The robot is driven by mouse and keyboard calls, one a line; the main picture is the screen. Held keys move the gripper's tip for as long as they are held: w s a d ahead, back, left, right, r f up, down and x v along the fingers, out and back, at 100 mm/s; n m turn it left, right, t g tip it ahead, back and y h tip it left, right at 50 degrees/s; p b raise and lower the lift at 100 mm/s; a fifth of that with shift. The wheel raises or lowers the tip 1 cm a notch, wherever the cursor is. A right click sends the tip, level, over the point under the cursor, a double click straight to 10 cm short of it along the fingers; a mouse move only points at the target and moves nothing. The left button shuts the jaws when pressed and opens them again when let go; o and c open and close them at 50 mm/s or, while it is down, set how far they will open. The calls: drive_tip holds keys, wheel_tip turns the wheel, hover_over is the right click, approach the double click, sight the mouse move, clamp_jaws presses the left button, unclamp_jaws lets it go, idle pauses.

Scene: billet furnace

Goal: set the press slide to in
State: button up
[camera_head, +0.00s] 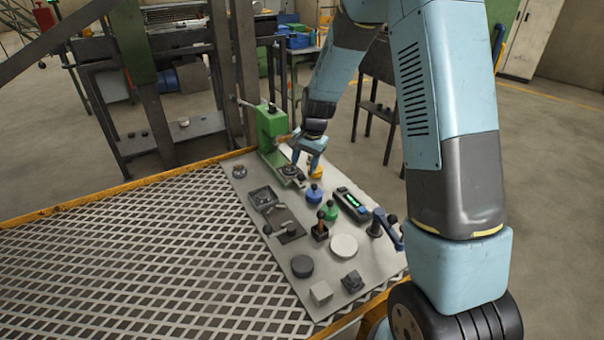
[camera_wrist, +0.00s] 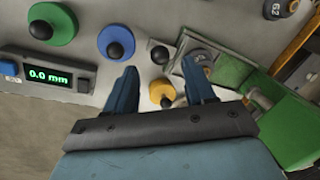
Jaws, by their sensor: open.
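The green press (camera_head: 268,128) stands at the far edge of the grey panel, with its metal slide (camera_head: 291,173) low at its front. In the wrist view the green press (camera_wrist: 238,78) is at the right and the metal slide part (camera_wrist: 189,46) lies above the right finger. A black knob (camera_wrist: 160,55) shows just beyond the fingertips, beside the slide; I cannot tell for sure that it belongs to it. My gripper (camera_head: 304,168) is open, low over the panel beside the press. In the wrist view my gripper (camera_wrist: 161,80) has nothing gripped between its fingers. How far in the slide sits is unclear.
A yellow knob (camera_wrist: 162,94) shows between my fingers. Blue (camera_head: 314,194) and green (camera_head: 329,211) knobs and a display reading 0.0 mm (camera_wrist: 48,76) are close by. Several other parts, including a white disc (camera_head: 344,246), crowd the panel's near half. The mesh table (camera_head: 130,250) is clear.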

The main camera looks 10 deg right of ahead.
sight(302, 174)
drive_tip(key=shift+w+a+f, duration=0.15)
drive_tip(key=shift+a+f, duration=0.05)
drive_tip(key=shift+f, duration=0.95)
drive_tip(key=shift+w+a+f, duration=0.1)
drive_tip(key=shift+a+f, duration=0.05)
drive_tip(key=shift+f, duration=1)
clamp_jaws()
